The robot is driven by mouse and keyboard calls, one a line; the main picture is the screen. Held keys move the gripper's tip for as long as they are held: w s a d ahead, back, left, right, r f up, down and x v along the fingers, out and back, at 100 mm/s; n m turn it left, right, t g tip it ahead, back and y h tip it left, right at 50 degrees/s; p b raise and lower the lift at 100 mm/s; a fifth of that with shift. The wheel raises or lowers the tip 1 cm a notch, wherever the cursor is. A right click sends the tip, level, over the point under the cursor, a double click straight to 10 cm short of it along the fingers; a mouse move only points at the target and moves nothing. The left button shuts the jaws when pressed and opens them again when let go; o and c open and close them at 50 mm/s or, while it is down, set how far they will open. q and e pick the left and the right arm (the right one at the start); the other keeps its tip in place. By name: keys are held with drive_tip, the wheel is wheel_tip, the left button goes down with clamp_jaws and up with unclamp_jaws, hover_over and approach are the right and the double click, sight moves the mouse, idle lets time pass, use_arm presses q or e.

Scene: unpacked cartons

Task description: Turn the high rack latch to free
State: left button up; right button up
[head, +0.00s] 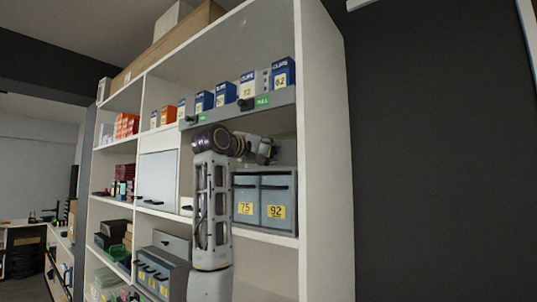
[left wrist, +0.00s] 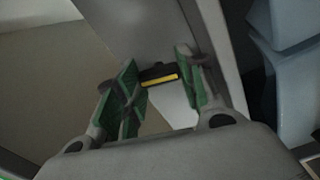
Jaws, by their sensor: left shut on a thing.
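The latch (left wrist: 158,75), a small black handle with a yellow stripe, is between the fingers of my left gripper (left wrist: 162,84) in the left wrist view. The green-padded fingers are shut on it, and it stands out from a pale grey surface. In the head view my left gripper (head: 267,149) is at the tall white rack (head: 312,130), just below the upper shelf front and above the grey bins. I cannot make out the latch there. My right gripper is not in view.
Blue and white boxes (head: 226,95) stand in a row behind the grey shelf front (head: 275,100), which has black knobs and green labels. Grey bins (head: 277,195) numbered 75 and 92 sit below the gripper. A dark wall (head: 430,150) is right of the rack.

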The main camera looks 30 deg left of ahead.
use_arm(q)
drive_tip(key=shift+f+n, duration=0.1)
drive_tip(key=shift+n, duration=1.2)
drive_tip(key=o, duration=1)
drive_tip(key=shift+a, duration=0.1)
